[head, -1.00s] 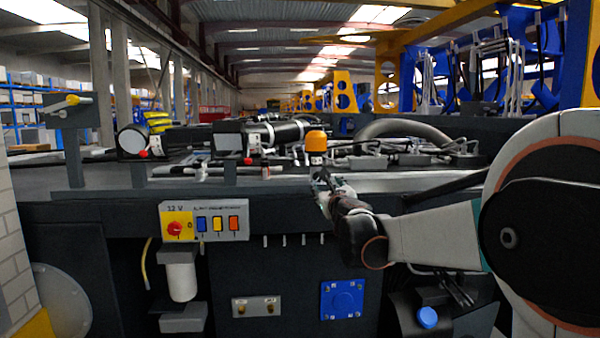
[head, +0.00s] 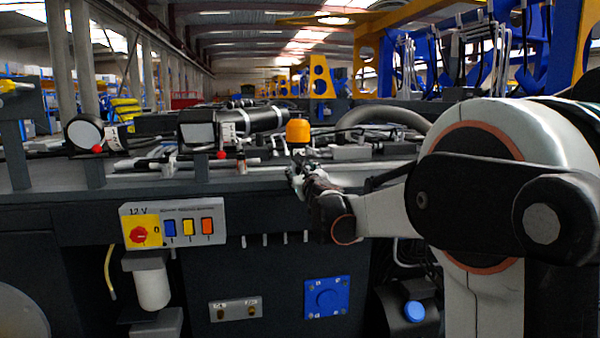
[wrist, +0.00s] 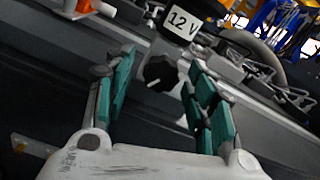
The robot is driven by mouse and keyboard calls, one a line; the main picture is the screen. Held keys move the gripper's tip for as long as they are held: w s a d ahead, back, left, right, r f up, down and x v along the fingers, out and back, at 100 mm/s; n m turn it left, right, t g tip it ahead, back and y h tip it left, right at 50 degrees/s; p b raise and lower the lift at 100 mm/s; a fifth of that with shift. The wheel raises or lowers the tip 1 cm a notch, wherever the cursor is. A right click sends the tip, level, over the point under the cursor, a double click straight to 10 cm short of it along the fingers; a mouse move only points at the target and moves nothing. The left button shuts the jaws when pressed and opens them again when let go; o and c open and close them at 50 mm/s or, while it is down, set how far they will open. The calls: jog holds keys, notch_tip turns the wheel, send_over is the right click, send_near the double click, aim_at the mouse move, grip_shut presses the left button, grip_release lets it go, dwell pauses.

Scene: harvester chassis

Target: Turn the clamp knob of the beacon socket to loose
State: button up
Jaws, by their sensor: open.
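The orange beacon (head: 298,131) stands upright on the chassis top in the head view. My gripper (head: 299,174) is just in front of and below it, covering the socket there. In the wrist view a black clamp knob (wrist: 160,72) with a white pointer mark shows beneath a white "12 V" label (wrist: 183,22). My gripper (wrist: 158,78) is open, with a teal-padded finger to each side of the knob in the picture. The knob looks beyond the fingertips; I cannot tell whether either finger touches it.
A panel (head: 174,225) with a red knob and coloured switches is on the chassis front at left. Lamps, a cylinder (head: 252,121) and a grey hose (head: 385,118) crowd the top around the beacon.

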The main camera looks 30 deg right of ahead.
jog(key=shift+s+r, duration=0.1)
jog(key=shift+s, duration=0.05)
jog(key=c, duration=1.1)
jog(key=shift+n, duration=0.3)
jog(key=n+b, duration=0.2)
jog(key=n, duration=0.1)
jog(key=shift+n, duration=0.4)
jog(key=shift+r+n+b, duration=0.1)
jog(key=shift+n+b, duration=1.75)
jog(key=shift+n, duration=7.85)
